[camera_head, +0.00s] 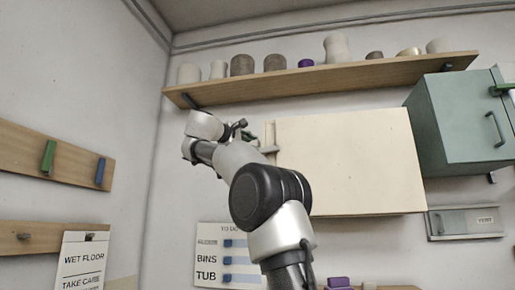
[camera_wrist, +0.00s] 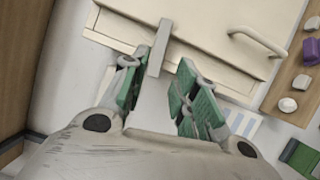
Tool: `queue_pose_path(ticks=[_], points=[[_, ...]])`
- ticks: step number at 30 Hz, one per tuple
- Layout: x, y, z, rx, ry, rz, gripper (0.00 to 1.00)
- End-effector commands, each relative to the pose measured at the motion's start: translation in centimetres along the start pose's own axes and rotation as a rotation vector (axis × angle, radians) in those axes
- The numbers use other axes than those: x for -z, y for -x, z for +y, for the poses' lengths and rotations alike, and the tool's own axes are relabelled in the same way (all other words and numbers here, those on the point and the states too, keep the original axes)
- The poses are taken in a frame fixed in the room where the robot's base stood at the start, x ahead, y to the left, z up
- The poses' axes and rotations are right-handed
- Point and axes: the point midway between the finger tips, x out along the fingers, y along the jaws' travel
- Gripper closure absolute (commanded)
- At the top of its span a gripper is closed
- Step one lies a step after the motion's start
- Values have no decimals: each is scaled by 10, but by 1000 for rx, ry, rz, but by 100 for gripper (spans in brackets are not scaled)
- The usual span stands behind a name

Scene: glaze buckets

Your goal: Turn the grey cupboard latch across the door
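The cream cupboard (camera_head: 350,165) hangs on the wall under a shelf; in the wrist view its door (camera_wrist: 215,25) shows a cream bar handle (camera_wrist: 257,41). The latch (camera_wrist: 159,48) is a narrow grey bar at the door's edge in the wrist view. My gripper (camera_wrist: 158,68) has green-padded fingers, spread apart, with the latch in the gap between the tips. I see no clear contact with either finger. In the head view my gripper (camera_head: 243,132) is at the cupboard's left edge, small and partly hidden by my arm.
A wooden shelf (camera_head: 320,78) with several pots runs above the cupboard. A teal cupboard (camera_head: 465,125) hangs to the right, over a grey vent box (camera_head: 465,222). A pegboard rail (camera_head: 70,160) is on the left wall. A notice (camera_head: 226,245) hangs below.

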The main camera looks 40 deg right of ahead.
Motion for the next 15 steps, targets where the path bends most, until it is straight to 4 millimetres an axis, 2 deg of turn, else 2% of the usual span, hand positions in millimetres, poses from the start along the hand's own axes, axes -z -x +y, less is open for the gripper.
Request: queue_pose_path(ticks=[4,13,14,15], points=[[0,16,0,0,0,1,71],[0,19,0,1,-1,-1,71],[0,19,0,1,0,-1,69],[-1,18,0,1,0,-3,61]])
